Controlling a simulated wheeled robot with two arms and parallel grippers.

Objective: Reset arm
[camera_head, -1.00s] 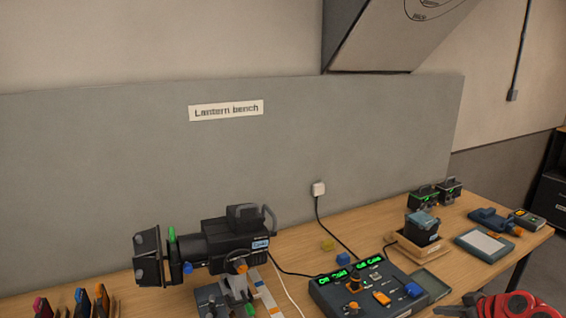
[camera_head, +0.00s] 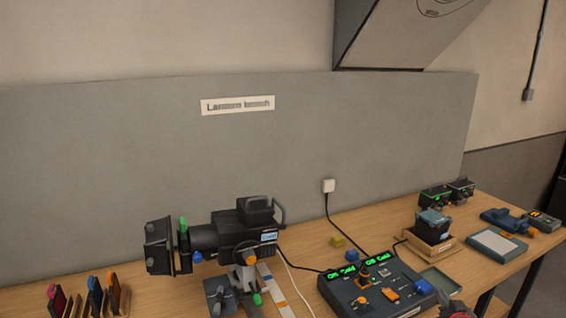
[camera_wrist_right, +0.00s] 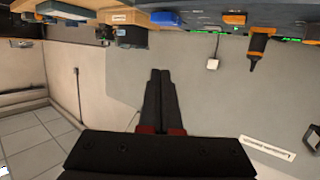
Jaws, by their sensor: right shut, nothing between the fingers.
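My right gripper (camera_wrist_right: 160,92) shows in the right wrist view with its two black fingers closed together and nothing between them. In that view the bench and its devices hang along the top edge, apart from the fingertips. In the head view only a small red and dark part of my right gripper (camera_head: 457,309) shows at the bottom right, in front of the bench edge. The fader console (camera_head: 345,294) with green displays sits on the bench to its left. My left gripper is not in view.
A black lantern (camera_head: 225,238) stands left of the console. A dark battery unit in a wooden tray (camera_head: 449,249), a grey pad (camera_head: 494,243) and small devices lie at right. Coloured cards (camera_head: 95,293) stand at far left. A grey panel (camera_head: 150,180) backs the bench.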

